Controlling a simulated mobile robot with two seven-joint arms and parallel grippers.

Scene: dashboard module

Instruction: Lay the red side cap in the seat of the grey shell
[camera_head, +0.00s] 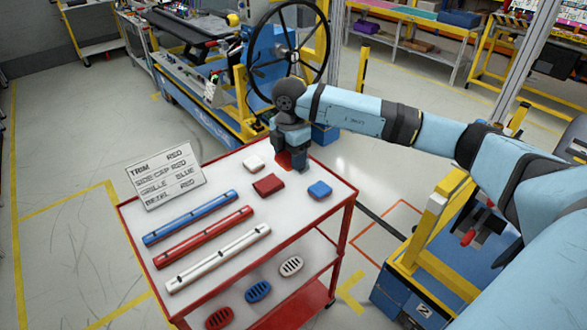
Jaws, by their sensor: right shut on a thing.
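My right gripper (292,158) points down over the far edge of the cart top. It is shut on a red piece (284,159), which I take to be the red side cap; the fingers hide much of it. Whether it touches the cart top I cannot tell. Another red block (268,185) lies nearer on the cart, with a white block (254,163) to its left and a blue block (320,190) to its right. I cannot make out the grey shell's seat. My left gripper is not in view.
The red-framed cart (335,226) holds blue (190,217), red (204,237) and white (218,258) bars and a written card (165,174). Slotted oval pieces lie on its lower shelf. A blue machine with a black steering wheel (288,47) stands behind. Floor at left is clear.

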